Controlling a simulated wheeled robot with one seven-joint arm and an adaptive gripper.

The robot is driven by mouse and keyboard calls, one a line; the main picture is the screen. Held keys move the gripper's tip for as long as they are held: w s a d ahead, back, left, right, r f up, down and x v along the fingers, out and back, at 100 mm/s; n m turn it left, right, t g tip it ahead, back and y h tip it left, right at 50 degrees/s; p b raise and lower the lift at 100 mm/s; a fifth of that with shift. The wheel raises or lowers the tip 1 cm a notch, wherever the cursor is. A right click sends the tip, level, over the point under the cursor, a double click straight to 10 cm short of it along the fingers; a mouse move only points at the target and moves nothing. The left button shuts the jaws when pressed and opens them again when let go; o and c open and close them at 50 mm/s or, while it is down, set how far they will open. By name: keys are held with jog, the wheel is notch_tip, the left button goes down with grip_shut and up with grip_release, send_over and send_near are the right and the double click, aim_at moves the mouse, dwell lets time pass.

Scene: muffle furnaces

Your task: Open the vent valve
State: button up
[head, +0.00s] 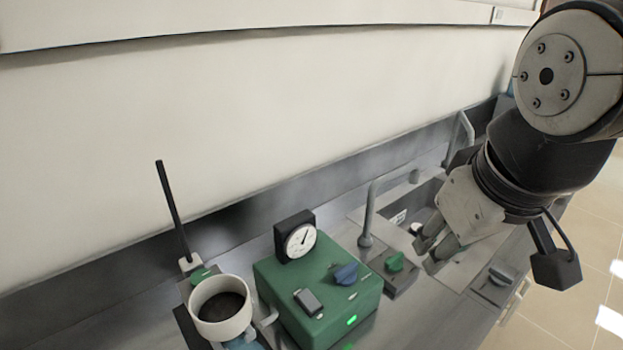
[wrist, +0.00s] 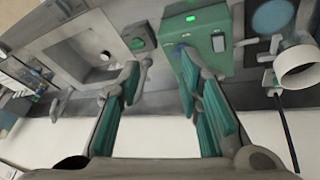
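Two knobs could be the vent valve; I cannot read a label on either. A blue knob (head: 346,273) sits on top of a green box (head: 290,325), with a round dial gauge (head: 300,241) at its back. A green knob (head: 394,262) sits on a small grey block to the right of the box; it also shows in the wrist view (wrist: 137,43). My gripper (head: 432,246) is at the right, over the sink side and apart from both knobs. In the wrist view my gripper (wrist: 161,72) has its fingers spread, with nothing between them.
A curved faucet (head: 368,215) rises behind the green knob. A sink (wrist: 75,55) lies beside that knob. A white cup (head: 221,309) and a dark upright rod (head: 172,208) stand left of the green box. A plain wall is behind the bench.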

jog(key=w+a+f+n+g+h+p, duration=0.1)
jog(key=w+a+f+n+g, duration=0.15)
jog(key=w+n, duration=0.75)
jog(key=n+g+y+p, duration=0.1)
jog(key=n+g+y, duration=0.1)
jog(key=n, duration=1)
send_near(346, 269)
notch_tip(346, 269, down, 9)
jog(key=shift+w+a+r+p, duration=0.1)
jog(key=shift+p, duration=0.35)
grip_shut()
